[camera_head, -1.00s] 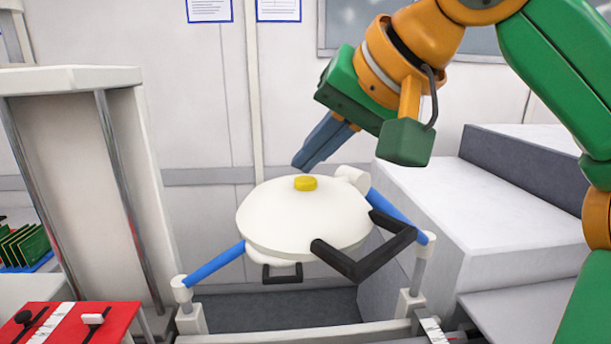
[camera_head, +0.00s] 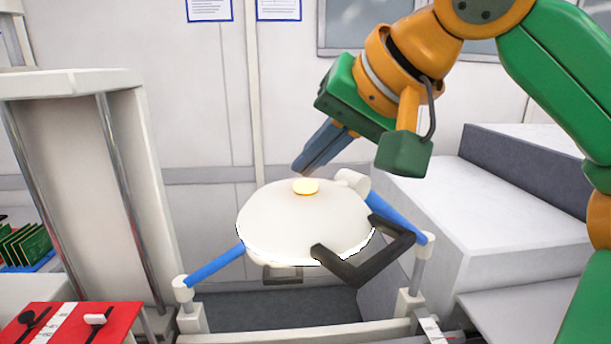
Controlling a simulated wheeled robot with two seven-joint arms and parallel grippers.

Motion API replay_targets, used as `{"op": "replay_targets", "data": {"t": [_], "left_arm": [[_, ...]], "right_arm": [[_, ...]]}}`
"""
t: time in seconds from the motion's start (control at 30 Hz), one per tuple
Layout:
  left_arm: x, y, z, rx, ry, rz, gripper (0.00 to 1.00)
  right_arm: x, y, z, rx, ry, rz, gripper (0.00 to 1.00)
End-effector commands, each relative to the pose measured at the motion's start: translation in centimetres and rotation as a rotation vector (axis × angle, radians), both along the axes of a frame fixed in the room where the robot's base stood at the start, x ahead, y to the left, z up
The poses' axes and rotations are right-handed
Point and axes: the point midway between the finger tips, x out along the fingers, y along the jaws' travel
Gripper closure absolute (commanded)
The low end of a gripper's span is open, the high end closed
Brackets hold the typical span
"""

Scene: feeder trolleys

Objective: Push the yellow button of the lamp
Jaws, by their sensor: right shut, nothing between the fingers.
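The lamp (camera_head: 290,225) is a round white disc with a black handle (camera_head: 370,262) at its front right. It sits between blue arms on a white frame. Its yellow button (camera_head: 306,187) is on top near the back edge and glows pale yellow. The rim of the lamp shines bright white. My right gripper (camera_head: 301,170) comes in from the upper right. Its blue-grey fingers are shut and empty, with the tips just above the button. I cannot tell whether they touch it. My left gripper is not in view.
A large pale box-shaped unit (camera_head: 470,210) stands to the right. A white cabinet frame (camera_head: 70,85) stands at the left, with a red panel (camera_head: 75,325) in front of it. Green boards (camera_head: 22,245) are at the far left. The wall is behind.

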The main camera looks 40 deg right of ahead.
Motion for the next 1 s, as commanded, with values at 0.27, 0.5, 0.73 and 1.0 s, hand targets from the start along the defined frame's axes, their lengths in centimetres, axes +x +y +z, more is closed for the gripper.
{"op": "replay_targets", "data": {"t": [0.27, 0.5, 0.73, 1.0], "left_arm": [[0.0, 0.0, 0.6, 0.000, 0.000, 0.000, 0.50], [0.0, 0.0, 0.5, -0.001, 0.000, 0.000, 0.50], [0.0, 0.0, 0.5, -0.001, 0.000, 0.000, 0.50], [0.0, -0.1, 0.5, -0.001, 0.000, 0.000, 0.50]], "right_arm": [[0.1, 0.0, 2.7, 0.000, -0.001, -0.004, 1.00], [0.1, 0.0, 5.6, 0.000, -0.001, -0.001, 1.00], [0.0, 0.0, 6.0, 0.000, 0.001, 0.001, 1.00], [0.0, 0.0, 6.0, -0.001, 0.000, 0.001, 1.00]]}}
